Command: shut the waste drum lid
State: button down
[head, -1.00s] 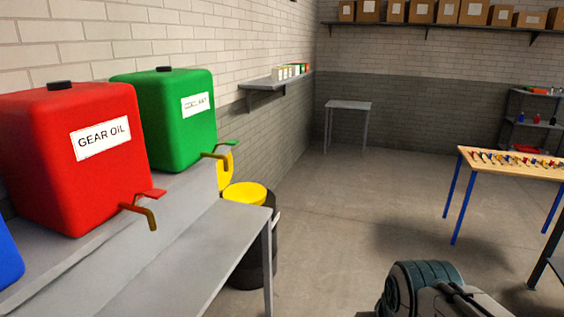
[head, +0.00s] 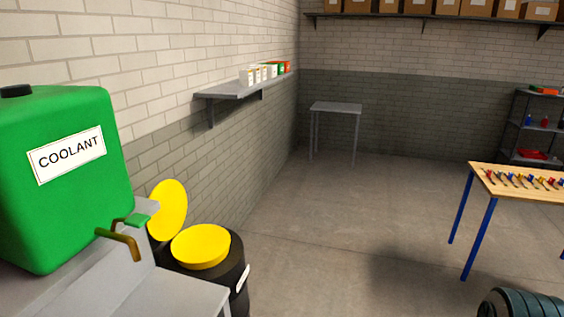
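The waste drum (head: 232,288) is black and stands at the lower left, beyond the bench end and close to the wall. A yellow disc (head: 167,210) stands nearly upright at its back, like a raised lid. A second yellow round piece (head: 201,246) lies flat at the drum's top; I cannot tell whether it is a cover or the drum's opening. A pale handle-like strip (head: 243,277) is on the drum's right side. Only a dark ribbed part of my arm shows at the bottom right; my gripper is out of view.
A green coolant tank (head: 65,185) with a brown tap (head: 122,242) sits on the grey bench (head: 185,295) left of the drum. A wall shelf (head: 235,88) juts out above. A tool table (head: 515,185) stands right. The middle floor is clear.

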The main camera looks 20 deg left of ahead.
aim_at(166, 223)
jog(key=z, duration=0.05)
jog(key=i, duration=1.55)
jog(key=u, duration=0.6)
jog(key=i, duration=1.2)
jog(key=u, duration=1.9)
jog(key=i, duration=0.8)
jog(key=u, duration=0.6)
